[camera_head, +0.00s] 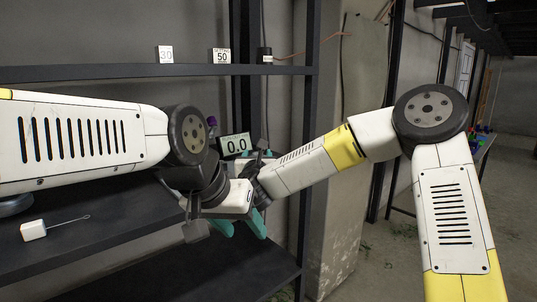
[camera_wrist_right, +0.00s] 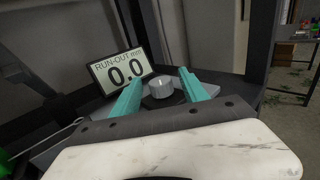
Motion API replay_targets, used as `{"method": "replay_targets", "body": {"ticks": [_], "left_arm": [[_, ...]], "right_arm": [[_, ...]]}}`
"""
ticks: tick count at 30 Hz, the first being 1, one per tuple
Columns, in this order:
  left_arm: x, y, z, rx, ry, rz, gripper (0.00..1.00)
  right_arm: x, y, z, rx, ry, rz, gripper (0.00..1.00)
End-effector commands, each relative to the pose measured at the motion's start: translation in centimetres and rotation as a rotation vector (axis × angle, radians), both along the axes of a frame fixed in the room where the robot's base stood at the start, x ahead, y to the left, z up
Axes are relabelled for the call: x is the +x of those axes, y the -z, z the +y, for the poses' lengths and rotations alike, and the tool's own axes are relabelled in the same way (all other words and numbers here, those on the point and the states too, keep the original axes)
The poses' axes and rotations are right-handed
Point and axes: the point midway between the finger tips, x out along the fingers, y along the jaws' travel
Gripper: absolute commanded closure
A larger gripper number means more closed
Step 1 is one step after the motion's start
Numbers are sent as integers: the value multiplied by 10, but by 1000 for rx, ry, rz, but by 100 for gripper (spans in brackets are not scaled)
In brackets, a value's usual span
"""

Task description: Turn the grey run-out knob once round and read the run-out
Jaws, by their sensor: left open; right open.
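The grey run-out knob (camera_wrist_right: 162,87) stands upright on a dark base in the right wrist view. My right gripper (camera_wrist_right: 161,77) is open, with one teal finger on each side of the knob; I cannot tell whether they touch it. In the head view the right gripper (camera_head: 261,155) is mostly hidden behind my arms, and the knob cannot be made out. The run-out display (camera_wrist_right: 122,72) stands left of the knob and reads 0.0; it also shows in the head view (camera_head: 236,146). My left gripper (camera_head: 240,229) is open, lower down, with its teal fingers pointing downward.
A white block with a thin wire loop (camera_head: 34,230) lies on the dark shelf (camera_head: 95,220) at left. An upper shelf (camera_head: 160,71) carries cards reading 30 (camera_head: 165,54) and 50 (camera_head: 220,56) and a small black cylinder (camera_head: 264,55). A dark upright post (camera_head: 307,130) stands close by.

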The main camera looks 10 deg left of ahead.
Motion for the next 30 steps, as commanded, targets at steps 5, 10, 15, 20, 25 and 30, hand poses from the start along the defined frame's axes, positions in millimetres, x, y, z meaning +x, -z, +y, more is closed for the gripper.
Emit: {"method": "replay_targets", "body": {"ticks": [5, 10, 15, 20, 25, 30], "left_arm": [[0, 0, 0, 0, 0, 0, 47], [0, 0, 0, 0, 0, 0, 47], [0, 0, 0, 0, 0, 0, 47], [0, 0, 0, 0, 0, 0, 47], [0, 0, 0, 0, 0, 0, 47], [0, 0, 0, 0, 0, 0, 47]], "right_arm": [[0, 0, 0, 0, 0, 0, 48], [0, 0, 0, 0, 0, 0, 74], [0, 0, 0, 0, 0, 0, 100], [0, 0, -1, 0, -4, 0, 100], [1, 0, -2, 0, -40, 0, 100], [2, 1, -5, -1, -128, 1, 100]]}}
